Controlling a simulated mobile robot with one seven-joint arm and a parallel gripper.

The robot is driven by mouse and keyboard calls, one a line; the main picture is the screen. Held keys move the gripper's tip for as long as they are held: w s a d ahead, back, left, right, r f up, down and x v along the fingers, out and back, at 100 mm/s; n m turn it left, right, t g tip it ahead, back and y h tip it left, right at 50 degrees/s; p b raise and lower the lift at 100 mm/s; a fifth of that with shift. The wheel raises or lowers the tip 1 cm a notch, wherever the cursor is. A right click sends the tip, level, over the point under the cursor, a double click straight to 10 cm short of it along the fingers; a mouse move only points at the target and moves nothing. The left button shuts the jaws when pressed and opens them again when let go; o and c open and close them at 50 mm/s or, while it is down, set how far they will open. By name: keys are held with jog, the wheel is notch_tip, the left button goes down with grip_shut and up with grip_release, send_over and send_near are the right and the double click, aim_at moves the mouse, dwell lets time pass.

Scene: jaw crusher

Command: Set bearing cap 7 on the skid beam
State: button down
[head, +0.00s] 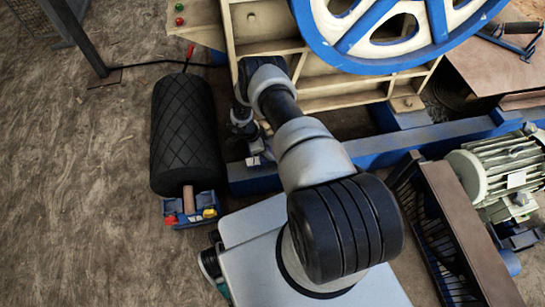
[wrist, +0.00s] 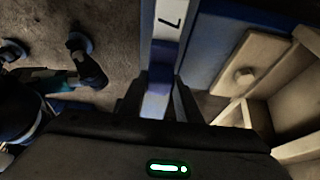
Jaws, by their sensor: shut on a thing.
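Bearing cap 7 (wrist: 168,42) shows in the wrist view as a narrow white and blue piece with a dark mark like a turned 7 on its white face. My gripper (wrist: 157,100) is shut on its near part, a dark finger on each side. In the head view my gripper (head: 255,156) points down at the left end of the blue skid beam (head: 254,185), partly hidden by my arm. The beam also shows in the wrist view (wrist: 222,52), right beside the cap. I cannot tell whether the cap touches the beam.
A cream crusher frame (head: 340,98) with a blue and white flywheel (head: 390,62) stands behind the beam. A motor (head: 495,170) stands right. Ground at far left is mostly clear.

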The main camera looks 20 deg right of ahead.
jog(key=shift+w+f+b, duration=0.1)
jog(key=shift+f+b, duration=0.55)
jog(key=shift+f, duration=1.3)
jog(key=c, duration=1.3)
grip_release()
jog(key=shift+f, duration=0.15)
